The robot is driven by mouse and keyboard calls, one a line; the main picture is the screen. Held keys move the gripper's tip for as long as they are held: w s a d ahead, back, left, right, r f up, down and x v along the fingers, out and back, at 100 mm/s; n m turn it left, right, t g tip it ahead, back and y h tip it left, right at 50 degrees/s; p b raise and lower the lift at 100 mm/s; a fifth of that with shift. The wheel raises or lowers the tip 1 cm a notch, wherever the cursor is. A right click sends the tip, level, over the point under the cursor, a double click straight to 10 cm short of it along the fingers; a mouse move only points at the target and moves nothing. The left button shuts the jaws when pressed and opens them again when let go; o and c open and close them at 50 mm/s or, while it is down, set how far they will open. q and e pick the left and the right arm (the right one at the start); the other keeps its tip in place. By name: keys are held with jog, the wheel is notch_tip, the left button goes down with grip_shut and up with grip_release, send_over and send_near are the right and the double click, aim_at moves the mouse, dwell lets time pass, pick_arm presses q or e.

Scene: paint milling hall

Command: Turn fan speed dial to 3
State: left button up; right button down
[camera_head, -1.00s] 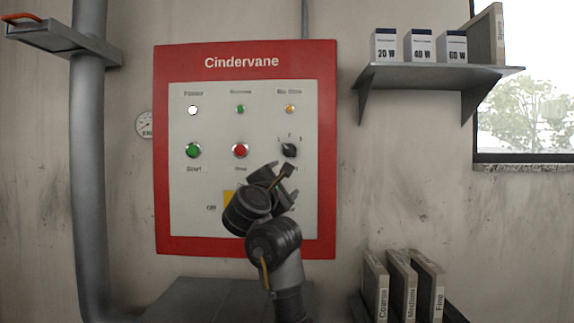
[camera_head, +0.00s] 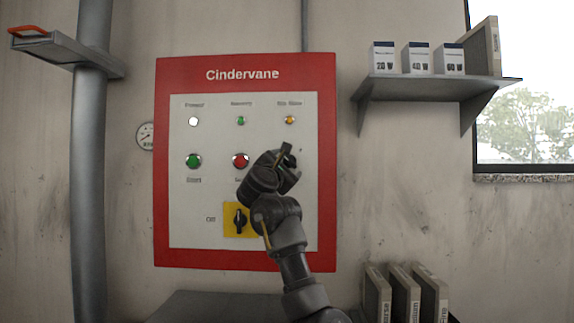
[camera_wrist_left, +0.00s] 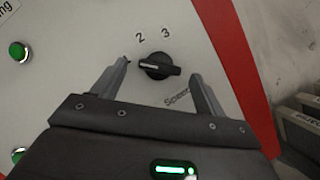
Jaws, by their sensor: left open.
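The fan speed dial (camera_wrist_left: 160,66) is a black knob on the pale control panel (camera_head: 215,130). In the left wrist view its white mark points left, away from the printed 2 and 3, which stand above it. The word "Speed" below is partly covered. My left gripper (camera_wrist_left: 160,72) is open, with one finger to each side of the dial and gaps visible between fingers and knob. In the head view my left gripper (camera_head: 284,157) covers the dial. My right gripper is in neither view.
The panel has a green button (camera_head: 193,161), a red button (camera_head: 240,160) close to my gripper, and a black switch on a yellow plate (camera_head: 239,219). A shelf (camera_head: 430,86) with lamp boxes is at upper right. Several labelled boards (camera_head: 404,290) stand at lower right.

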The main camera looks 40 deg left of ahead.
pick_arm(q)
jog(key=shift+w+a+r, duration=0.2)
jog(key=shift+w+r, duration=0.05)
jog(key=shift+w, duration=0.35)
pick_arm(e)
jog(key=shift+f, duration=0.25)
pick_arm(q)
jog(key=c, duration=1)
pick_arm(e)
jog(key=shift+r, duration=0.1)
